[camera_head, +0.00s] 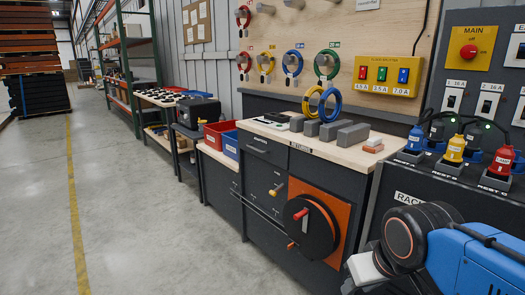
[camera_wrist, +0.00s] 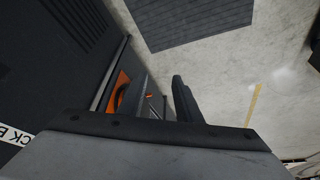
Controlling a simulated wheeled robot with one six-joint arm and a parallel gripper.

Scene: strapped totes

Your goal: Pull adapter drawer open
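The workbench cabinet (camera_head: 268,185) is dark grey with a light wood top. Its upper left drawer (camera_head: 257,148) carries a small label, too small to read for certain, and a dark handle; it looks shut. My arm is at the lower right of the head view, well to the right of the drawer; the fingers are hardly seen there.
A black disc with a red handle (camera_head: 309,226) on an orange panel sticks out of the cabinet's right front. Grey blocks (camera_head: 330,130) stand on the top. The dark rack with plugs (camera_head: 453,150) is at right. The concrete floor (camera_head: 150,220) at left is clear.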

